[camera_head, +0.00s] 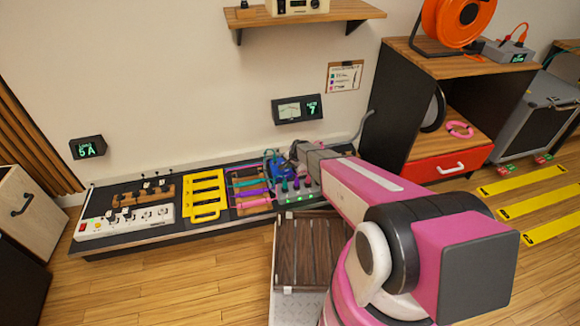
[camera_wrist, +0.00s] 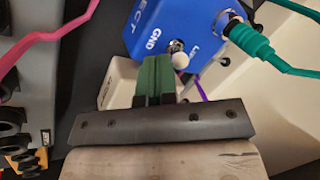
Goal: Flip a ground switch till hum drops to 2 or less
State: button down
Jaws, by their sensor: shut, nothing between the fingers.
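A blue box (camera_wrist: 168,22) fills the top of the wrist view, with the letters GND beside a small metal toggle switch (camera_wrist: 179,56) with a pale ball tip. My gripper (camera_wrist: 157,66) has its green fingers shut together with nothing between them. The fingertips are just left of the switch's ball tip; I cannot tell whether they touch it. In the head view the blue box (camera_head: 271,163) sits on the pedalboard, left of my gripper, whose fingers are hidden there. The wall meter (camera_head: 298,109) has a dial and a green digit 7.
A teal plug (camera_wrist: 244,38) sticks out of the blue box right of the switch. The long black board (camera_head: 120,236) also bears a white power strip (camera_head: 125,221), a yellow rack (camera_head: 203,193) and coloured cables. A small display (camera_head: 87,148) reads 5A. Wooden slats (camera_head: 299,250) lie in front.

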jog(key=shift+w+a+r+g, duration=0.1)
jog(key=shift+w+r+g, duration=0.2)
jog(key=shift+g, duration=0.4)
jog(key=shift+w+a+r+m+g+h, duration=0.15)
jog(key=shift+w+g+h, duration=0.3)
jog(key=shift+g, duration=0.5)
jog(key=shift+w+a+r+m+g+h, duration=0.15)
jog(key=shift+w+g+h, duration=0.3)
jog(key=shift+g, duration=0.5)
jog(key=shift+r, duration=0.15)
jog(key=shift+r, duration=0.6)
jog(key=shift+d, duration=0.1)
